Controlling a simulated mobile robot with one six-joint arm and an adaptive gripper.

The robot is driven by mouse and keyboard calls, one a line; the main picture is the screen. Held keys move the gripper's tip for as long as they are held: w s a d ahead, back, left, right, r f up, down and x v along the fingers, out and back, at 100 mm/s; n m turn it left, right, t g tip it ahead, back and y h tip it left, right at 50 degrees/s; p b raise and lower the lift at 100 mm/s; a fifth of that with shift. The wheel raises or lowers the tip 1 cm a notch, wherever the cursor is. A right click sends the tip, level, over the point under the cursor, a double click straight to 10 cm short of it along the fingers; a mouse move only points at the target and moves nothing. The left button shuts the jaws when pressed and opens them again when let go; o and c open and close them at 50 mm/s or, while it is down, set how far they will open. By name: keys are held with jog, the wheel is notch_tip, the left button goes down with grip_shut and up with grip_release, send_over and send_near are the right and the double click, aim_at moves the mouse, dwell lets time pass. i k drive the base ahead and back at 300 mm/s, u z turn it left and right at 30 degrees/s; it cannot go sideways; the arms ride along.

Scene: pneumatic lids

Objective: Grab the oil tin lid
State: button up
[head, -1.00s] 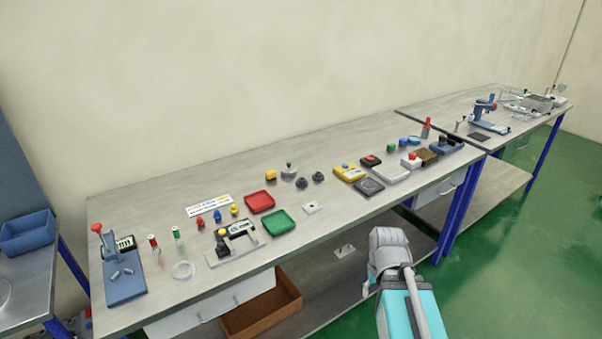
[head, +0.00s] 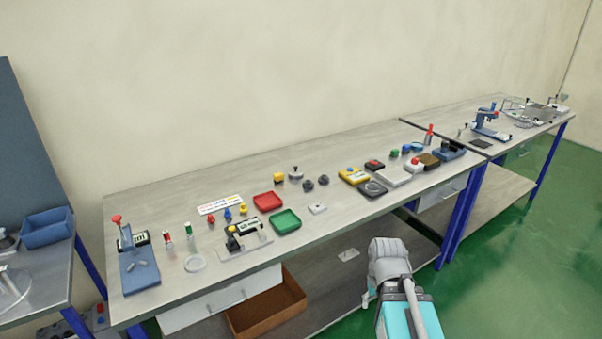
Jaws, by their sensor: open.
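I cannot tell which of the small pieces on the long grey workbench (head: 160,205) is the oil tin lid. Candidates include a yellow piece (head: 279,178), a grey knobbed piece (head: 296,173), two dark round pieces (head: 308,185) and small red, blue and yellow pieces (head: 228,214) behind the black-and-white fixture. Green (head: 394,153) and blue (head: 416,146) round pieces lie farther right. My arm shows at the lower right, in front of the bench edge; no gripper fingers can be made out.
A red tray (head: 267,201) and a green tray (head: 285,221) lie mid-bench. A blue press (head: 139,272) with a red knob stands at the left end. Another bench with a blue bin (head: 47,231) is at far left.

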aim_at(295, 171)
jog(key=u, duration=0.1)
jog(key=i, duration=0.95)
jog(key=z, duration=0.05)
